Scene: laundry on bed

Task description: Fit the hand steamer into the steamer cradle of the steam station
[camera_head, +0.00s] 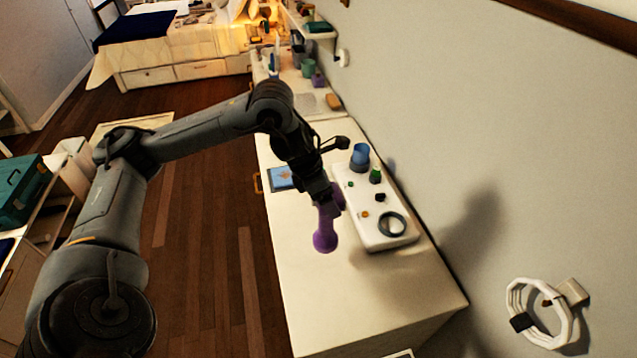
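A purple hand steamer (325,232) hangs at the end of my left arm, its wide round end pointing down. My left gripper (328,200) appears shut around its upper part, which the fingers partly hide. The steamer is beside the left edge of the white steam station (372,205), above or close to the counter; the exact height is unclear. The station carries a dark green ring (392,224), a blue cup-like holder (360,156), a green knob (376,175) and small buttons. I cannot tell for certain which fitting is the steamer cradle. My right gripper is not in view.
The cream counter (320,300) is clear in front of the station. A blue picture-like pad (284,178) lies at its left edge. The wall (500,130) borders the right side, with a white coiled cable (540,312). Jars and cups (308,68) stand farther back.

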